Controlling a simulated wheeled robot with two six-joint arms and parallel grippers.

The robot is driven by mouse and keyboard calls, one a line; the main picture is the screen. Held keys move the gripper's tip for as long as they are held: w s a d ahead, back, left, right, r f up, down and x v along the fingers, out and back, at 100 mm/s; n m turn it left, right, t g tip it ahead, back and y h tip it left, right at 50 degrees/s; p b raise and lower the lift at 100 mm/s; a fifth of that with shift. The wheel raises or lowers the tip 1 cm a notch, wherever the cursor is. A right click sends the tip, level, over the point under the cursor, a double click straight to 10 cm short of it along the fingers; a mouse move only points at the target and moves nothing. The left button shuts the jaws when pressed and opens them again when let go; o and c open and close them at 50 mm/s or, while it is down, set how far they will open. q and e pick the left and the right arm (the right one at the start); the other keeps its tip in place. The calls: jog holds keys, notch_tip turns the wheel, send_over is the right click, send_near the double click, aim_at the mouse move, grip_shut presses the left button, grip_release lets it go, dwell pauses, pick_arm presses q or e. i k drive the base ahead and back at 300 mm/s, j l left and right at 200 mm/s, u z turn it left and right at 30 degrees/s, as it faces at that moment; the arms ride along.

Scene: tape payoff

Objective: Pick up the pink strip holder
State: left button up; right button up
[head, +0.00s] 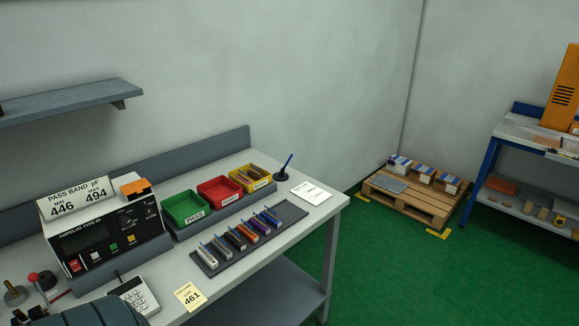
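A row of several slim strip holders lies on a dark mat (222,265) at the front of the grey bench. From near to far they look whitish (207,255), dark, orange (248,233), purple (260,226), dark and bluish. Each has a blue piece at its back end. I cannot pick out a clearly pink one at this size; the purple one is the nearest in colour. Neither of my grippers shows in the head view.
Green (185,208), red (220,190) and yellow (250,177) bins stand behind the mat. A tester (105,232) stands to the left, a calculator (136,294) and yellow lot card (190,297) in front. Green floor lies right, with a pallet (410,200).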

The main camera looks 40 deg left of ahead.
aim_at(241, 179)
jog(key=i+l+u, duration=0.15)
jog(key=i+u, duration=0.3)
jog(key=i, duration=0.15)
jog(key=i+l+u, duration=0.3)
jog(key=i+u, duration=0.2)
jog(key=i+l+u, duration=0.45)
jog(key=i+l, duration=0.1)
